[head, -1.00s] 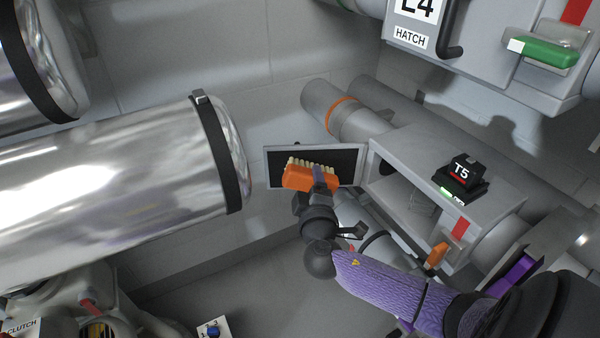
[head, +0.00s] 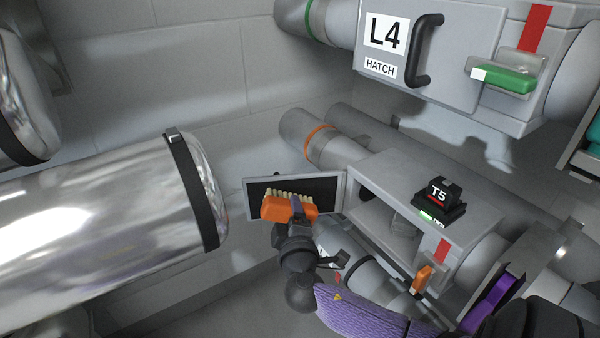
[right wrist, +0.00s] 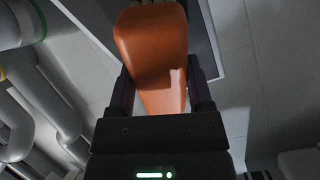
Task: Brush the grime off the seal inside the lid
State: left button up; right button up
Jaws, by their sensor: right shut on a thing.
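The open lid (head: 330,188) is a grey-framed panel with a dark inner face, hinged at the left side of the grey T5 box (head: 400,185). My right gripper (head: 296,212) is shut on an orange brush (head: 275,210) with pale bristles. The brush is in front of the lid's dark inner face, bristles up towards it; I cannot tell whether they touch. The seal and any grime are too small to make out. The right wrist view shows the orange brush (right wrist: 152,50) between the fingers, with the lid's edge (right wrist: 207,35) behind it. My left gripper is not in view.
The L4 hatch box (head: 450,60) with a green handle (head: 505,78) is above right. A large shiny cylinder (head: 90,220) fills the left. An orange handle (head: 421,280) sticks out below the T5 box. A grey wall lies behind the lid.

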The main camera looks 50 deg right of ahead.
aim_at(262, 220)
jog(key=shift+w+a, duration=0.65)
jog(key=shift+a, duration=0.1)
jog(key=shift+w+a+b, duration=0.3)
jog(key=shift+w+a, duration=0.25)
jog(key=shift+a, duration=0.2)
jog(key=shift+w+a+b, duration=0.25)
jog(key=shift+w+a, duration=0.3)
jog(key=shift+a, duration=0.15)
jog(key=shift+p+v, duration=0.7)
jog(key=shift+v, duration=1.95)
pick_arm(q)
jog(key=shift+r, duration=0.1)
pick_arm(e)
jog(key=shift+s+a, duration=0.2)
jog(key=shift+s, duration=0.15)
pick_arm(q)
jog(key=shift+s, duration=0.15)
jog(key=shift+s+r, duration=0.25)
pick_arm(e)
jog(key=v, duration=0.3)
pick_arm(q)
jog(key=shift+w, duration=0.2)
